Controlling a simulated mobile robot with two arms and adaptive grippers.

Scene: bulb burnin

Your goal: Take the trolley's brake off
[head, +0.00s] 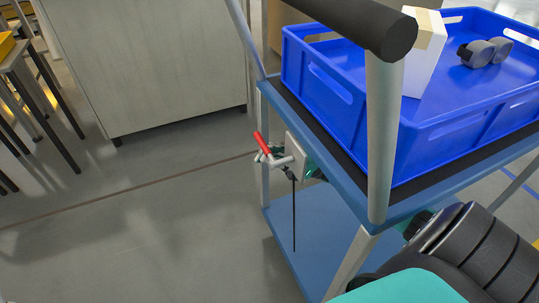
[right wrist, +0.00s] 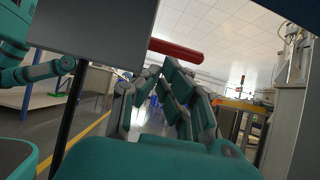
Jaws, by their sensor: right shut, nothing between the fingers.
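The trolley's brake (head: 272,154) is a red-handled lever on a pale plate (head: 296,158) at the near left end of the blue trolley (head: 310,245). Its red handle (head: 261,143) tilts up to the left. In the right wrist view the red handle (right wrist: 176,51) lies just beyond my fingertips. My right gripper (right wrist: 158,75) is shut and empty, close by the brake. In the head view it is mostly hidden behind the plate, with some teal showing. Whether it touches the lever I cannot tell.
A blue crate (head: 440,135) with a white box (head: 422,60) and grey casters (head: 485,51) stands on the trolley top. The black push handle (head: 365,25) crosses above. A thin black rod (head: 294,215) hangs below the brake.

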